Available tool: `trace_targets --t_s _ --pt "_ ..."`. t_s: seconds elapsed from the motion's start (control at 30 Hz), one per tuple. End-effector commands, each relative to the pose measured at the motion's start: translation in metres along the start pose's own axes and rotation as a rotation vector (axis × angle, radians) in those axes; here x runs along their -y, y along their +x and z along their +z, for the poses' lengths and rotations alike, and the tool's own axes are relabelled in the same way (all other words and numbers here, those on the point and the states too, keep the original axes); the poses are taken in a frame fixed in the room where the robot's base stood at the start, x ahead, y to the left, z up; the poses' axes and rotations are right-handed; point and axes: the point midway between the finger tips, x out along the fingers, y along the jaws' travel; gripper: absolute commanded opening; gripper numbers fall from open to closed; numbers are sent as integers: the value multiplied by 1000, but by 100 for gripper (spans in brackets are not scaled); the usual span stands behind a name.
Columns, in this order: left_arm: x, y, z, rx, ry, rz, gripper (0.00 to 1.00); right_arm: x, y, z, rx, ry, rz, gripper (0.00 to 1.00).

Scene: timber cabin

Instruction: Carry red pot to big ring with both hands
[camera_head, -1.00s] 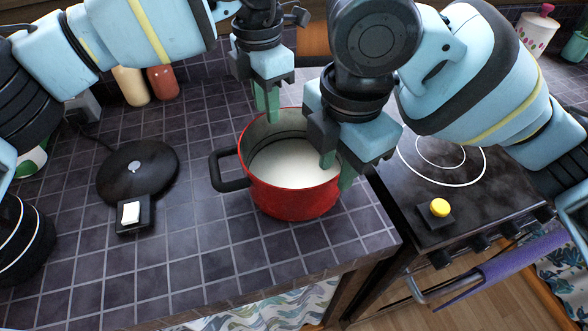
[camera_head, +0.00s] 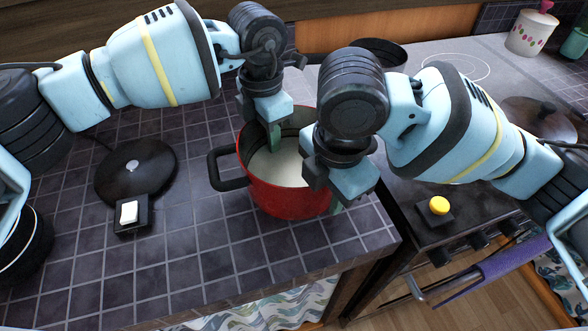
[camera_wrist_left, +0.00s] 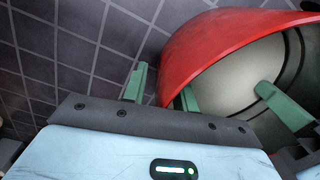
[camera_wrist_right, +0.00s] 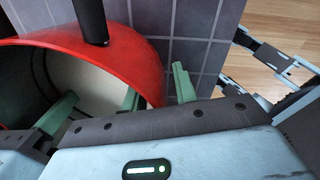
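The red pot (camera_head: 285,200), with pale contents, stands on the tiled counter, its black handle (camera_head: 228,182) toward the left. My left gripper (camera_head: 273,135) is at the pot's far rim. In the left wrist view its green fingers (camera_wrist_left: 160,92) are spread, one outside the wall and one inside. My right gripper (camera_head: 337,200) is at the right rim. In the right wrist view its fingers (camera_wrist_right: 158,92) are also spread on either side of the wall. The ringed front area of the stove is hidden by my right arm; one white ring (camera_head: 488,70) shows farther back.
The dark stove (camera_head: 395,205) adjoins the counter on the right, with a yellow button (camera_head: 439,205) near its front. A dark pot (camera_head: 398,50) and a round lid (camera_head: 515,107) are on the stove. A black disc (camera_head: 120,175) lies on the counter at left.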

Motion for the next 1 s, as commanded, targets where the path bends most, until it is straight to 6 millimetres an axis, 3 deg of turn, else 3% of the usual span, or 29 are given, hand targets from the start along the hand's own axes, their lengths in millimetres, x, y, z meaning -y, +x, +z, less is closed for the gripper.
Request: trace_targets --t_s 0.13,0.37,1.0 --pt "0 0 0 0 0 0 28 0 0 0 0 0 0 28" --pt "0 0 0 0 0 0 0 0 0 0 0 1 0 0" --pt "0 -1 0 1 0 1 0 0 0 0 -1 0 0 0"
